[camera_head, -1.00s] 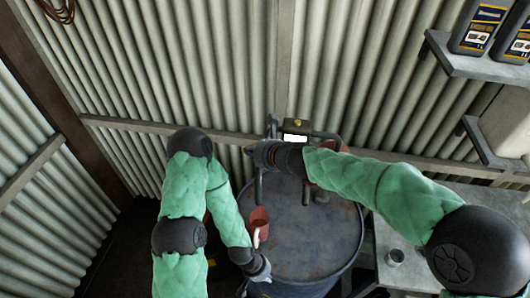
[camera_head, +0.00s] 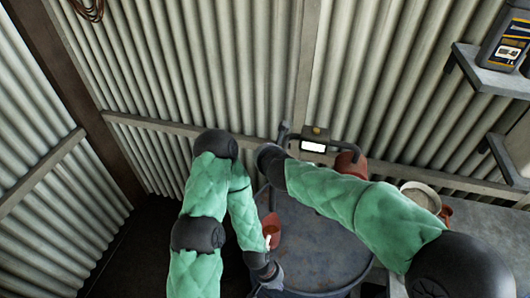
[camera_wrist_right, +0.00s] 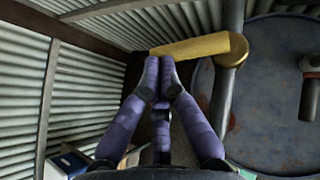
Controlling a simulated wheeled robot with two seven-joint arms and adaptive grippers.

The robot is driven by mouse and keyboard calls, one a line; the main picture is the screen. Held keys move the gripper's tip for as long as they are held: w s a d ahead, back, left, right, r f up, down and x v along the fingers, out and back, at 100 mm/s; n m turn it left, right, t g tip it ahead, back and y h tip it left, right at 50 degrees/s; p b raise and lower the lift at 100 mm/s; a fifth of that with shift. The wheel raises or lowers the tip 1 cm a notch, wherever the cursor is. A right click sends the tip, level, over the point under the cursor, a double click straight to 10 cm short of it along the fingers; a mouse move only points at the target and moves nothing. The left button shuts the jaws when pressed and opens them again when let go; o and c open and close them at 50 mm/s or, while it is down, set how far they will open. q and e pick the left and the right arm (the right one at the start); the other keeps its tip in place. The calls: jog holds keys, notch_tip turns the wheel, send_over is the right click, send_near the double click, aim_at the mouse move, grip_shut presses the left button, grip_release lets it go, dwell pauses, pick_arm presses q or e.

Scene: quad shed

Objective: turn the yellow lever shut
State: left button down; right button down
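The yellow lever (camera_wrist_right: 195,46) lies across the top of a grey upright pipe (camera_wrist_right: 224,100) in the right wrist view, pointing left from it. My right gripper (camera_wrist_right: 160,60) has its purple fingers drawn together, tips at the lever's near side towards its left end. Whether they touch it I cannot tell. In the head view my right arm's wrist hides the lever and the right fingers. My left gripper (camera_head: 269,280) hangs low beside the blue drum (camera_head: 325,250); its fingers are too dark and small to read.
A red funnel-like piece (camera_head: 271,230) shows beside my left forearm. A black pump part with a white label (camera_head: 313,147) stands behind the drum top. A red can (camera_head: 350,166) and a pale round pan (camera_head: 421,195) are to the right. Corrugated walls close off the back and left.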

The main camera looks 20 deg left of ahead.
jog(key=shift+w+d, duration=0.1)
jog(key=shift+d, duration=0.1)
jog(key=shift+w+d, duration=0.4)
jog(key=shift+d, duration=0.1)
